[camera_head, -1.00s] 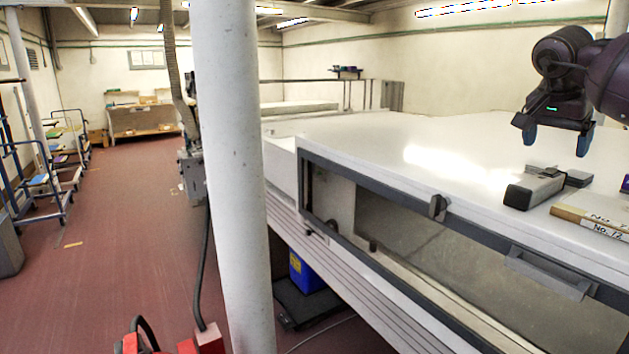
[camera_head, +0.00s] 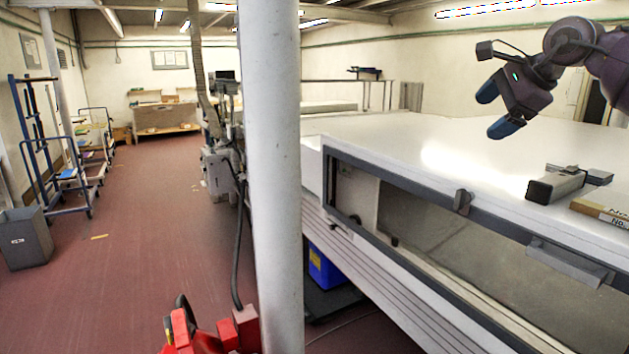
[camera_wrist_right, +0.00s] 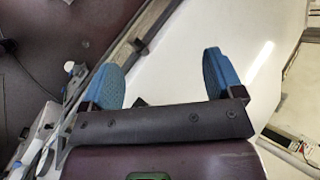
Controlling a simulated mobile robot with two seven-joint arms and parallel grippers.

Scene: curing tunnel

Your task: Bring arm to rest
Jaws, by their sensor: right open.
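My right gripper (camera_head: 496,108) is at the upper right of the head view, raised above the white top of the curing tunnel (camera_head: 400,140). It tilts so its blue fingertips point left and down. The right wrist view shows its two blue fingers (camera_wrist_right: 168,80) spread apart with nothing between them. The fingers touch nothing. My left gripper is in neither view.
On the tunnel top at right lie a dark-ended grey block (camera_head: 556,186) and a labelled box (camera_head: 603,206). A white column (camera_head: 272,180) stands in front. A bin (camera_head: 25,238) and trolleys (camera_head: 50,150) stand left. Red floor between is clear.

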